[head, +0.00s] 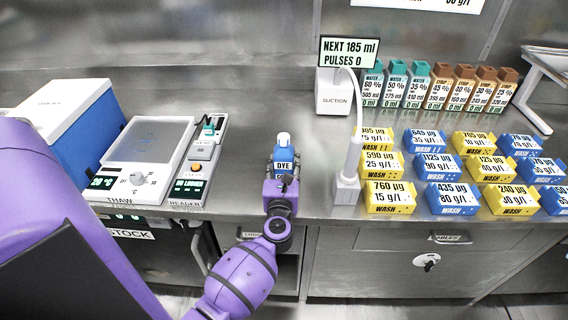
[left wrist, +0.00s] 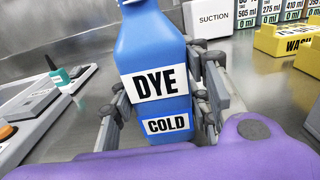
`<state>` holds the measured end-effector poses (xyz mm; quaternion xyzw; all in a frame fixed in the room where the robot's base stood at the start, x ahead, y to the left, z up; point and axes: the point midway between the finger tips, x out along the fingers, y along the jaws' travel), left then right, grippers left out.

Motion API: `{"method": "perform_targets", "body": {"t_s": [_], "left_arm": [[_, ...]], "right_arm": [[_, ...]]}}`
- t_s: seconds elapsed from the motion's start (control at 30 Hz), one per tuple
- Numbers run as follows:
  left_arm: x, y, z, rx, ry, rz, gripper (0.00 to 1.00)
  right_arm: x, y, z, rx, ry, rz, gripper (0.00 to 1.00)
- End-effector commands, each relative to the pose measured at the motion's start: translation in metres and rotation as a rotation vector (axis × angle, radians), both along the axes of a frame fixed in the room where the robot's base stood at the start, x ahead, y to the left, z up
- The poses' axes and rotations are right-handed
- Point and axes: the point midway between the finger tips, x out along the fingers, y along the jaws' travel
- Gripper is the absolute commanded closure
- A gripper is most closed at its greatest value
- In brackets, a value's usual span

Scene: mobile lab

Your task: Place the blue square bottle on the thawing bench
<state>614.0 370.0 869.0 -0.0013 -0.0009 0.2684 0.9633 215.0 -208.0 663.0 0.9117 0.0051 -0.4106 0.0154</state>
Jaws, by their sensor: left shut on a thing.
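The blue square bottle (head: 283,152) has a white cap and a label reading DYE. In the left wrist view the bottle (left wrist: 157,55) also carries a COLD label and appears upright. My left gripper (head: 283,172) is shut on it, with a finger on each side. I cannot tell whether the bottle's base touches the counter. The thawing bench (head: 148,146) is a flat pale plate with a knob and a THAW label, left of the bottle. Its plate looks empty. My right gripper does not show.
A reader unit (head: 190,185) stands between the thawing bench and the bottle. A blue box with a white lid (head: 75,118) is at the far left. A suction unit (head: 334,92) and several blue and yellow wash blocks (head: 391,197) stand to the right.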

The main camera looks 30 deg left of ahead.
Motion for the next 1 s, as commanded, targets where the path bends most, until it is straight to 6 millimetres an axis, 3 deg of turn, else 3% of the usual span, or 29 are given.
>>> {"method": "perform_targets", "body": {"t_s": [0.1, 0.13, 0.27, 0.67, 1.0], "left_arm": [[0.0, 0.0, -0.005, 0.0, 0.001, 0.0, 0.94], [-0.001, 0.0, -0.007, 0.0, 0.002, 0.0, 0.55], [0.0, 0.0, -0.005, 0.0, 0.001, 0.0, 0.38], [0.0, 0.0, 0.003, 0.001, -0.001, 0.0, 0.38], [-0.057, -0.033, -0.004, -0.003, 0.005, 0.002, 0.38]], "right_arm": [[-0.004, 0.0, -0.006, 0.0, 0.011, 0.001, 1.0], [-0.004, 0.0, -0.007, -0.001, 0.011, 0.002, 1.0], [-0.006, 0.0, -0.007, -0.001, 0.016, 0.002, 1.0], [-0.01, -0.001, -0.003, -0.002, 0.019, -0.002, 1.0], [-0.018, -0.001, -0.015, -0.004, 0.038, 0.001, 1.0]]}}
